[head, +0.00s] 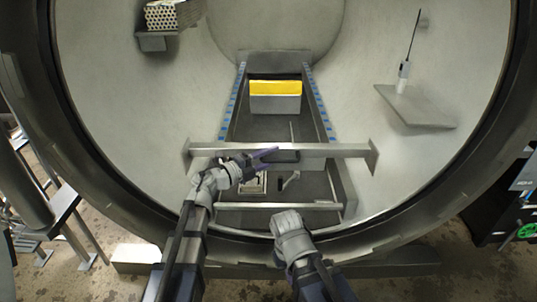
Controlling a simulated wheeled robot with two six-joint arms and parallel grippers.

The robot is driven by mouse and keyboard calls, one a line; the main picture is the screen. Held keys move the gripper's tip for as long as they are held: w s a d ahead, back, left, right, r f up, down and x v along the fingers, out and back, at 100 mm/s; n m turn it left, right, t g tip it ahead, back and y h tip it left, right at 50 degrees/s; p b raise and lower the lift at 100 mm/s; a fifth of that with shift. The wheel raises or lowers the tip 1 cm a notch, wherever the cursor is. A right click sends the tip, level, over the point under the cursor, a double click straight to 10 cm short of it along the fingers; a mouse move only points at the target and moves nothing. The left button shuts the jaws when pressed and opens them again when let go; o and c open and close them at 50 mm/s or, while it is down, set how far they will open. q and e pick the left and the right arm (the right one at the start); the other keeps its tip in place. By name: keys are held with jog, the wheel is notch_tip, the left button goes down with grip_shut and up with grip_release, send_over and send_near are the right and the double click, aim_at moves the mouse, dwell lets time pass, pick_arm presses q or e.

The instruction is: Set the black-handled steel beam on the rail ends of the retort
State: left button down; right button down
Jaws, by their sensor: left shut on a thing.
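The steel beam (335,151) is a long grey bar with flared end plates, lying crosswise inside the retort's round mouth. My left gripper (264,157) is shut on it near its middle, at the dark handle, which the fingers partly hide. Two rails run back into the retort: the left rail (235,98) and the right rail (317,98), both with blue marks. The beam passes across the near part of both rails in the picture; I cannot tell whether it touches them. My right gripper (289,222) is below the beam at the retort's front; its fingers cannot be made out.
A yellow-topped grey box (275,96) sits between the rails at the back. A lower crossbar (280,206) spans the front. A grey plate (415,106) bearing a white probe is at right; a bracket with a bundle of tubes (172,16) is at upper left. The retort rim (80,140) surrounds the arms.

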pick_arm(q)
jog(key=shift+f, duration=0.2)
jog(key=shift+f+b, duration=6.5)
jog(key=shift+b, duration=0.25)
jog(key=shift+f+b, duration=0.5)
jog(key=shift+c, duration=1.8)
grip_release()
jog(key=v, duration=0.8)
